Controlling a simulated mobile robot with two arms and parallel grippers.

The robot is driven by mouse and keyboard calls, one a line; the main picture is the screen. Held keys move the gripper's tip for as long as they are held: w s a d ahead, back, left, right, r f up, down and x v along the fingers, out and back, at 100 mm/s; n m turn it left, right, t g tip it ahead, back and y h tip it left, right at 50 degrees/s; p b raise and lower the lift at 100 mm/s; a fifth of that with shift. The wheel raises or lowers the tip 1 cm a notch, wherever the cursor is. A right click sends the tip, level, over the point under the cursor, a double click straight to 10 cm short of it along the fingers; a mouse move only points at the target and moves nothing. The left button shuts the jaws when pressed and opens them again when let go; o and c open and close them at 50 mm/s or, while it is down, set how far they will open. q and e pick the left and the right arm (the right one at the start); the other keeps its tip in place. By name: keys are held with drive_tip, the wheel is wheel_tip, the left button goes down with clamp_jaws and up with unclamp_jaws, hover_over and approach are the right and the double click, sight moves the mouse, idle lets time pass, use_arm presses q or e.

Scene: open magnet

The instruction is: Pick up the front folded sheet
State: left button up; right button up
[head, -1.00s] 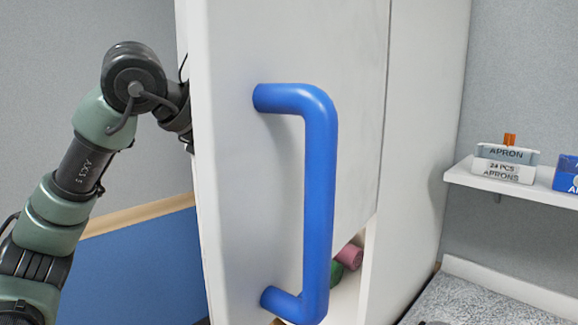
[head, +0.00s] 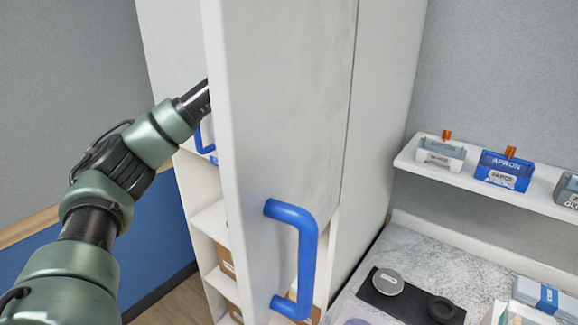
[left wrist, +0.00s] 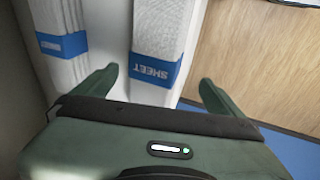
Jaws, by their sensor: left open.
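In the left wrist view, a white folded sheet (left wrist: 158,35) with a blue band marked SHEET stands between the two open fingers of my left gripper (left wrist: 158,80). It is the one nearer the wooden floor. I cannot tell whether a finger touches it. A second white folded sheet (left wrist: 60,17) with a blue band stands further left, outside the fingers. In the head view, my left forearm passes behind the open white cabinet door (head: 275,140), which hides the left gripper and both sheets. My right gripper is not in view.
The door has a blue handle (head: 305,250). Cabinet shelves (head: 210,220) with brown boxes show left of the door.

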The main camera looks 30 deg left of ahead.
use_arm(q)
drive_tip(key=p+x, duration=0.1)
drive_tip(key=x, duration=0.1)
drive_tip(key=p+x, duration=0.2)
drive_tip(key=shift+w, duration=0.4)
drive_tip(key=shift+w+a+f, duration=0.1)
drive_tip(key=shift+w+f, duration=0.1)
drive_tip(key=shift+f, duration=0.45)
drive_tip(key=shift+r, duration=0.1)
drive_tip(key=c, duration=1.9)
